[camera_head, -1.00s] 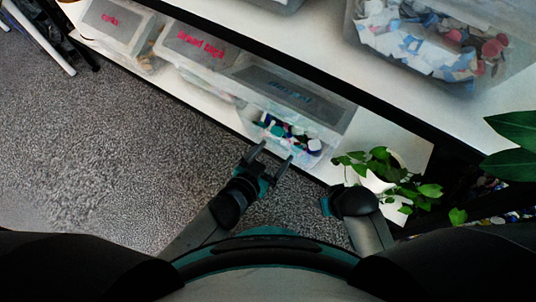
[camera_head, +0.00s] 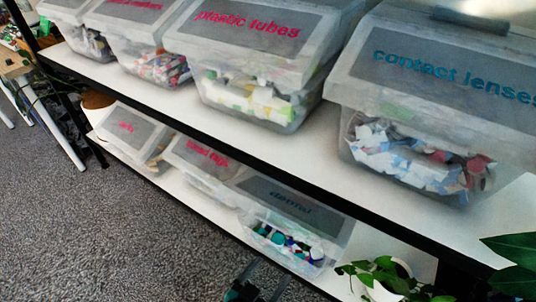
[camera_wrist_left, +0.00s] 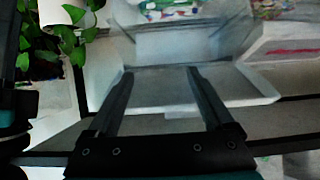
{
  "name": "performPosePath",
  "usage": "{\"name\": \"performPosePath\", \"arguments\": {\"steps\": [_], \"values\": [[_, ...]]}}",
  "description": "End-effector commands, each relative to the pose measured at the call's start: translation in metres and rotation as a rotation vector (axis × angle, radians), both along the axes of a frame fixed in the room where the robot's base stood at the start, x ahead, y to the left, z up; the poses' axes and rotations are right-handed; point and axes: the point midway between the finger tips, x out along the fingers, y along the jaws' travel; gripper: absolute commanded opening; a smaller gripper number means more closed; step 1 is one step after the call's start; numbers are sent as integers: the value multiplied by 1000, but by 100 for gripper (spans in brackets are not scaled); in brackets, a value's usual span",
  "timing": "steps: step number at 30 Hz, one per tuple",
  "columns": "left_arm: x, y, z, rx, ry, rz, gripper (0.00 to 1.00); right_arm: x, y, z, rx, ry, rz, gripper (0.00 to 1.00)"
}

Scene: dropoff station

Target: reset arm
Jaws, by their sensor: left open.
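My left gripper (camera_head: 262,280) shows at the bottom edge of the head view, only its fingers and a bit of its body in the frame. It is in front of the lower shelf, near the clear bin labelled "dental" (camera_head: 285,205). In the left wrist view its two dark fingers (camera_wrist_left: 162,75) stand apart with nothing between them. Beyond the fingers is a translucent bin (camera_wrist_left: 185,45) with colourful contents. My right gripper is not seen in the head view.
The upper shelf (camera_head: 310,150) holds several labelled bins, among them "contact lenses" (camera_head: 440,75) and "plastic tubes" (camera_head: 255,25). The lower shelf holds more bins and a potted plant (camera_head: 385,278) at the right. Grey carpet (camera_head: 90,230) lies open at the left.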

Motion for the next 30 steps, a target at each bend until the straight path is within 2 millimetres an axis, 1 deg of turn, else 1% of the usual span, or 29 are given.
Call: {"name": "performPosePath", "arguments": {"steps": [4,7,8,11,12,14,15,17,18,20,21,23,24,27,30], "values": [[0,2,-2,6,6,4,86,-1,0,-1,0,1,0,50],[-1,15,-15,36,39,24,86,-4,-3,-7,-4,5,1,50],[-2,21,-21,51,56,34,86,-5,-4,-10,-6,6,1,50],[-9,52,-49,117,135,82,86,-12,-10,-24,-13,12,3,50],[-14,67,-62,148,175,105,86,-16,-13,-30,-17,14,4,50],[-25,90,-81,194,238,139,86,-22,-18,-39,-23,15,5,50],[-33,105,-93,221,281,161,86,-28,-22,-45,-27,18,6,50],[-48,127,-109,259,348,195,86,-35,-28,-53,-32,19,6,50],[-59,141,-119,284,393,217,86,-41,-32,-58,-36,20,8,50],[-78,162,-132,318,462,248,86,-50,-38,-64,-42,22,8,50],[-92,174,-140,337,509,268,86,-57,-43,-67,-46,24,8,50],[-114,191,-150,362,580,297,86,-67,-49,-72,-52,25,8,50],[-129,202,-155,377,625,315,86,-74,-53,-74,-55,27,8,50],[-162,220,-164,403,722,350,86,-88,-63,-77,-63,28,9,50],[-188,231,-169,417,792,372,86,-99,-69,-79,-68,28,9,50]]}}
